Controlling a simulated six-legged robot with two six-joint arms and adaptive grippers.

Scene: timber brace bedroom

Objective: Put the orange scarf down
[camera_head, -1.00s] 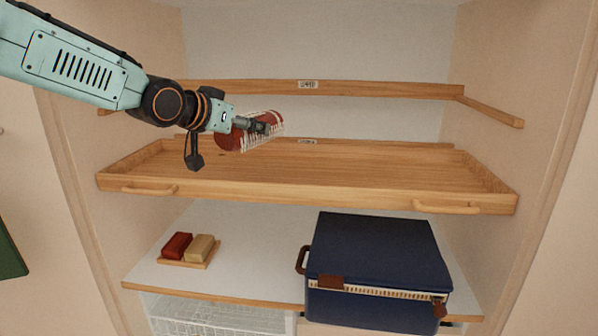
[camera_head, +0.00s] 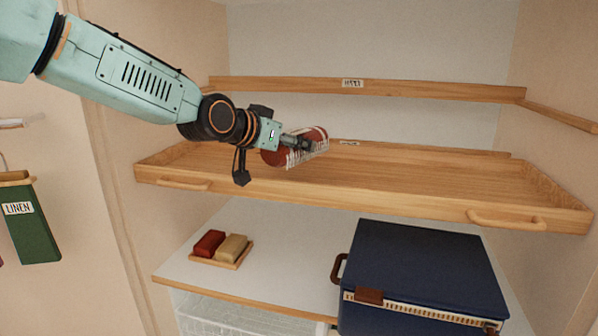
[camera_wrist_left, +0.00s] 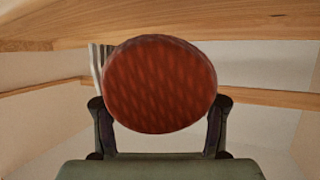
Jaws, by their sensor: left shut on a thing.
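The orange scarf (camera_head: 317,140) is a reddish-orange roll with white fringe-like strands. My left gripper (camera_head: 300,143) is shut on it and holds it over the left middle of the wooden pull-out tray (camera_head: 430,172). Whether the scarf touches the tray I cannot tell. In the left wrist view the round, patterned end of the scarf (camera_wrist_left: 160,84) sits between the two dark fingers of my left gripper (camera_wrist_left: 158,128). My right gripper is not in view.
The tray looks empty, with a low rim and two front handles. A wooden rail (camera_head: 420,90) runs behind and above. Below are a navy suitcase (camera_head: 420,265) and a small wooden tray (camera_head: 224,262) with two blocks. A green LINEN tag (camera_head: 35,235) hangs at left.

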